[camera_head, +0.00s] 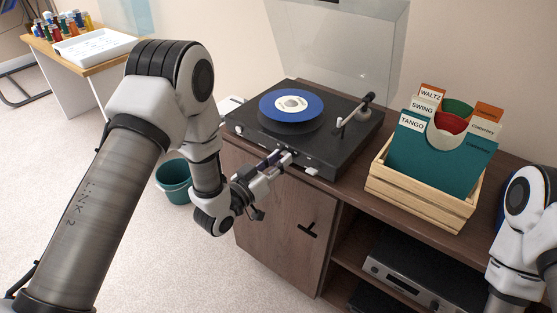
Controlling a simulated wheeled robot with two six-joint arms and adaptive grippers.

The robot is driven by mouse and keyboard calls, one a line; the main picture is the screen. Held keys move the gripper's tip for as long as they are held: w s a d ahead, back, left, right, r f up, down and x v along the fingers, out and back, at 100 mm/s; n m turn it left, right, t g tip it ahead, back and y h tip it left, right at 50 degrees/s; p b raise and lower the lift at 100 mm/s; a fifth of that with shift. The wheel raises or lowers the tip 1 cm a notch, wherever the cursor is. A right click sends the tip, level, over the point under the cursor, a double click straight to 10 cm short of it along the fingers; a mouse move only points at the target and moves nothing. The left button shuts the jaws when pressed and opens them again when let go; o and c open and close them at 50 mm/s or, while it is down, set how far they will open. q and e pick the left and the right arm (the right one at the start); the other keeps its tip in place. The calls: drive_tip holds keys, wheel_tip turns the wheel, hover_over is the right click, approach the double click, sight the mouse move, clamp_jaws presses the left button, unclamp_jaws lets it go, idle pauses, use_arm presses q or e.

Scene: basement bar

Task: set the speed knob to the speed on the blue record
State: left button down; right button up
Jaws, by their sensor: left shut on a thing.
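The blue record (291,104) lies flat on the platter of a black turntable (337,150) on the wooden cabinet. Its pale centre label is too small to read from here. My left gripper (284,155) is at the front edge of the turntable, shut on what appears to be the speed knob. The fingers mostly hide the knob, so its setting cannot be read. A small light-coloured control (312,171) sits to the right of the fingertips. My right arm shows at the right edge, but its gripper is out of view.
The clear turntable lid (335,45) stands open behind. The tonearm (354,110) is right of the record. A wooden crate (418,205) of record sleeves stands to the right. A teal bin (174,183) is on the floor left of the cabinet.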

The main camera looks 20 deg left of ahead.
use_arm(q)
drive_tip(key=c, duration=1)
unclamp_jaws()
drive_tip(key=shift+o, duration=0.2)
drive_tip(key=v, duration=1.2)
